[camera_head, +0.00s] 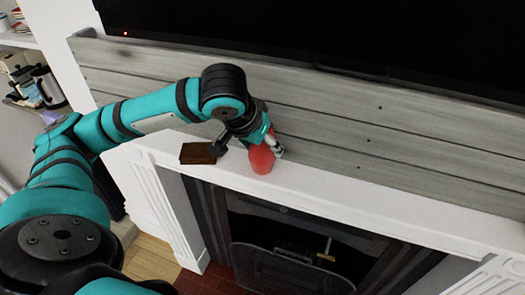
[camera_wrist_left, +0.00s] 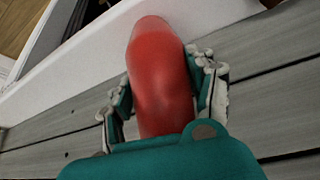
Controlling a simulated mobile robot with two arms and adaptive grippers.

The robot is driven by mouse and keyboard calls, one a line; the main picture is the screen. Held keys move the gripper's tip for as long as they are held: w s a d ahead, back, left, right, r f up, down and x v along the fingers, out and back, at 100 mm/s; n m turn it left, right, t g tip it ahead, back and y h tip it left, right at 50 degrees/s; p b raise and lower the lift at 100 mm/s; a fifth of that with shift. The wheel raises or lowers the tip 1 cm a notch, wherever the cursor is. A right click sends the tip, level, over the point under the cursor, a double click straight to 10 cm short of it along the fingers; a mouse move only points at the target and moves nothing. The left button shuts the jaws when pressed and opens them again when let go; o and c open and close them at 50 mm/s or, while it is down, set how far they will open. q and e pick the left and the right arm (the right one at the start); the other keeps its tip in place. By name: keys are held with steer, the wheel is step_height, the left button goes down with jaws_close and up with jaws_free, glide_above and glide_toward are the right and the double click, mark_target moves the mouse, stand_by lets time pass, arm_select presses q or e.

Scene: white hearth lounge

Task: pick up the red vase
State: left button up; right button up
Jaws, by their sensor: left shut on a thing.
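The red vase (camera_head: 262,158) is at the white mantel in the head view, in front of the grey plank wall. In the left wrist view the red vase (camera_wrist_left: 158,75) lies between the two fingers of my left gripper (camera_wrist_left: 165,98), one finger along each side. My left gripper (camera_head: 250,150) is shut on the vase. Its upper part is hidden by the gripper. I cannot tell whether its base touches the mantel. My right gripper is not in view.
A dark brown box (camera_head: 198,153) sits on the white mantel (camera_head: 350,196) just left of the vase. The mantel is clear to the right. A black screen (camera_head: 330,40) hangs above, and a dark fireplace (camera_head: 300,250) is below. Shelves with items stand at far left.

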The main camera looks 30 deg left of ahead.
arm_select(q)
steer(key=c, duration=0.7)
steer(key=shift+r, duration=0.1)
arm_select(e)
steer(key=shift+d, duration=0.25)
arm_select(q)
steer(key=shift+r, duration=0.1)
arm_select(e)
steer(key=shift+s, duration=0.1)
